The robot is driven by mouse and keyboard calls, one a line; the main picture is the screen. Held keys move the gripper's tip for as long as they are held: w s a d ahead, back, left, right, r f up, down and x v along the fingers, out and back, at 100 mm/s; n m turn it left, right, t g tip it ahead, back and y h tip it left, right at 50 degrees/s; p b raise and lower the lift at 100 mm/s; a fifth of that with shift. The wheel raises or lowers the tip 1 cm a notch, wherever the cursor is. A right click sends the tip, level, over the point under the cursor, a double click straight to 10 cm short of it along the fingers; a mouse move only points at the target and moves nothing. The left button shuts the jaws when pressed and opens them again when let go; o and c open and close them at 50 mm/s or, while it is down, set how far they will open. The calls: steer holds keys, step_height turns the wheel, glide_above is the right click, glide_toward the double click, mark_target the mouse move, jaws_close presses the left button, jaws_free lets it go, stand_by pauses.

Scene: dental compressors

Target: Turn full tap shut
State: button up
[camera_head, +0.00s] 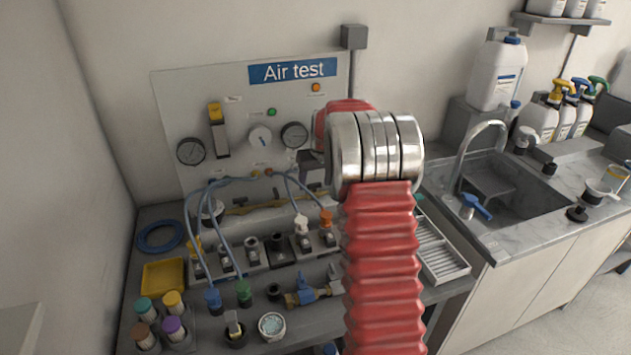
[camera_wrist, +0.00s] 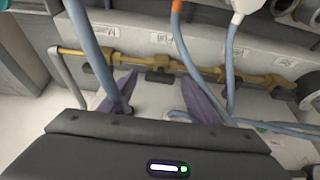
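A brass pipe with several fittings (camera_wrist: 205,72) runs across the wrist view below small white labels (camera_wrist: 162,38). The label text is too blurred to read, so I cannot tell which fitting is the full tap. The brass pipe also shows in the head view (camera_head: 262,207), low on the test panel and partly hidden by my arm. My gripper (camera_wrist: 158,82) has its two purple fingers apart, with nothing seen held between them. The fingertips point at the brass pipe, just short of it or over it. In the head view my red arm hides most of the gripper.
A blue-grey hose (camera_wrist: 95,55) crosses in front of the left finger; more hoses (camera_wrist: 178,40) hang nearby. The Air test panel (camera_head: 170,100) carries gauges. Connector blocks, a yellow tray (camera_head: 163,278) and capped bottles crowd the bench. A sink (camera_head: 520,205) is at right.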

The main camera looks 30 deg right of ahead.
steer(key=c, duration=1.1)
steer(key=shift+o, duration=0.2)
